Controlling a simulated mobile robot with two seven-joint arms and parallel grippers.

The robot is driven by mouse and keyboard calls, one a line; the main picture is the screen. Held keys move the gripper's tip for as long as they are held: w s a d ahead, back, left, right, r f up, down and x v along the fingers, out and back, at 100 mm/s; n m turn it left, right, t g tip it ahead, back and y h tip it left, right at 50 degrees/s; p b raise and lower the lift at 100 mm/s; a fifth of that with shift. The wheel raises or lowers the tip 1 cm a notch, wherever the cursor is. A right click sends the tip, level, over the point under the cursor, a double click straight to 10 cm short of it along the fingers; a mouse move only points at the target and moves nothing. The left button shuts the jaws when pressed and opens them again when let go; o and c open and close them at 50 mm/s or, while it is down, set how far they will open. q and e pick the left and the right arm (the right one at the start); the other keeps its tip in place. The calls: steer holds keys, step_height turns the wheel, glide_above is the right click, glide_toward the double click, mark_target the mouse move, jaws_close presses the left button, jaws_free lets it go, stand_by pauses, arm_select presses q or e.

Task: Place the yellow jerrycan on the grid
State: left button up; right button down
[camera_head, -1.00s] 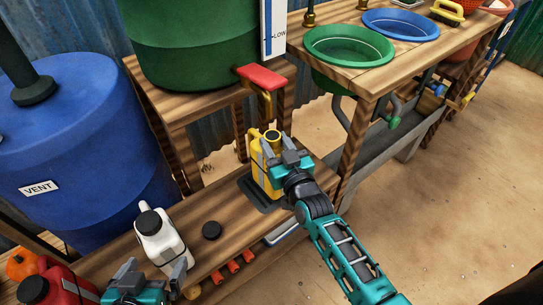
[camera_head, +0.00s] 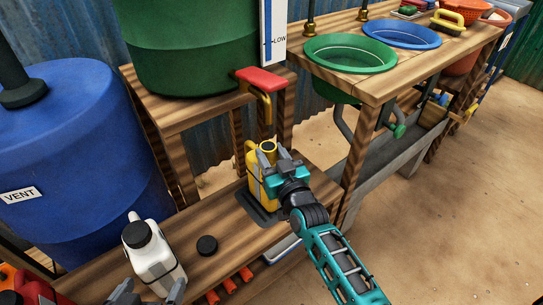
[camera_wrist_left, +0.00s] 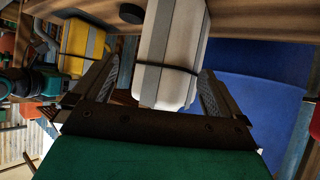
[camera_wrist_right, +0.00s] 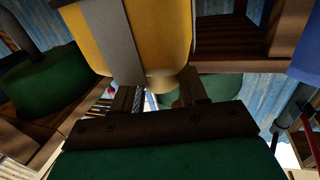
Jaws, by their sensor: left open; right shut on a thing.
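My right gripper (camera_head: 267,154) is shut on the jerrycan from the front right; the jerrycan fills the top of the right wrist view (camera_wrist_right: 165,35). My left gripper (camera_head: 150,292) is open, its fingers to either side of a white jerrycan (camera_head: 148,248) with a dark cap. The left wrist view also shows the yellow jerrycan (camera_wrist_left: 84,40).
A black cap (camera_head: 207,245) lies on the bench between the jerrycans. A red jerrycan (camera_head: 35,289) is at the lower left. A blue tank (camera_head: 75,140) stands behind, and a green tank (camera_head: 185,45) is above on its stand. A green basin (camera_head: 350,54) is on the right table.

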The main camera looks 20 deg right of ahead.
arm_select(q)
steer(key=shift+f, duration=0.15)
arm_select(e)
steer(key=c, duration=0.6)
jaws_free()
steer(key=shift+f, duration=0.1)
steer(key=shift+s, duration=0.1)
arm_select(q)
steer(key=r+p, duration=0.1)
steer(key=p, duration=0.2)
steer(key=shift+s+a+r, duration=0.2)
steer(key=shift+a+r, duration=0.15)
steer(key=shift+r, duration=0.05)
steer(key=shift+d, duration=0.1)
arm_select(e)
steer(key=s+f+n+g, duration=0.1)
steer(key=s+f+g, duration=0.1)
steer(key=s, duration=0.8)
steer(key=s+a+f+g+y, duration=0.1)
steer(key=s+g, duration=0.4)
steer(key=s, duration=0.6)
steer(key=shift+s+f+n, duration=0.25)
steer(key=shift+f+n, duration=0.15)
steer(key=shift+f, duration=0.35)
